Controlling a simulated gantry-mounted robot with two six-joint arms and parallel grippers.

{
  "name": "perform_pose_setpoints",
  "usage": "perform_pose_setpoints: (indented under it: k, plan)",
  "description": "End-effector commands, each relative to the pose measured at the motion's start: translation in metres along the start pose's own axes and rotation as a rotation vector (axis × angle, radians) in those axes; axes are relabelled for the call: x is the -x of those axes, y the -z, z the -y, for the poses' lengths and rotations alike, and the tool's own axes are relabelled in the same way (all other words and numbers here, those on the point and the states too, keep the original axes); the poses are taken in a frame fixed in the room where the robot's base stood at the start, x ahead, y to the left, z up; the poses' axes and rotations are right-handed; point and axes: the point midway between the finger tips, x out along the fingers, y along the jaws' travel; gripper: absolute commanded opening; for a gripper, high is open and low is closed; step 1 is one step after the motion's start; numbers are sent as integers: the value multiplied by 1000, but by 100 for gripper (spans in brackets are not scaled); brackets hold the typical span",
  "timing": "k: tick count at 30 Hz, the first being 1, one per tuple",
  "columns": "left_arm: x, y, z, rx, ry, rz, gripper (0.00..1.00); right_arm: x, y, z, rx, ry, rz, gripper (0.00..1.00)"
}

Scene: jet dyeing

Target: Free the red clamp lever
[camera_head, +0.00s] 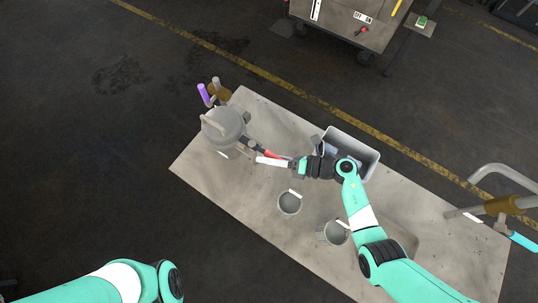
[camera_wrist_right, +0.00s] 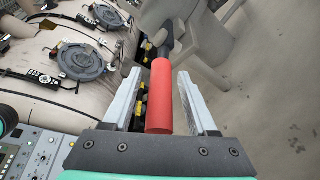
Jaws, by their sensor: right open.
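The red clamp lever (camera_head: 274,155) sticks out from the side of a grey lidded vessel (camera_head: 222,126) at the left end of the table. In the right wrist view its red grip (camera_wrist_right: 160,98) joins a dark shaft that runs to a grey body at the top. My right gripper (camera_wrist_right: 159,76) is open, with one finger on each side of the red grip and a visible gap to both. It also shows beside the lever in the head view (camera_head: 268,160). My left arm shows at the bottom left, but its gripper is out of view.
A grey bin (camera_head: 366,157) stands behind my right arm. Two grey cups (camera_head: 289,204) (camera_head: 331,234) stand in front of it. A purple-handled valve (camera_head: 204,94) is behind the vessel. The table's (camera_head: 225,178) front left area is clear.

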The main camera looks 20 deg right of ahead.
Motion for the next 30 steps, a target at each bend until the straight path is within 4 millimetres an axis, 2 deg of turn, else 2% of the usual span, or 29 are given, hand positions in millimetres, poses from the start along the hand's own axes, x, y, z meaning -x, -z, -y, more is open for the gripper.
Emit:
perform_pose_setpoints:
  k: [3,12,13,30]
  plan:
    - [0,0,0,0,0,0,50,0,0,0,0,0,0,56]
    - [0,0,0,0,0,0,50,1,0,0,0,0,0,2]
    - [0,0,0,0,0,0,50,1,0,0,0,0,0,0]
    - [0,0,0,0,0,0,50,1,0,0,1,0,0,0]
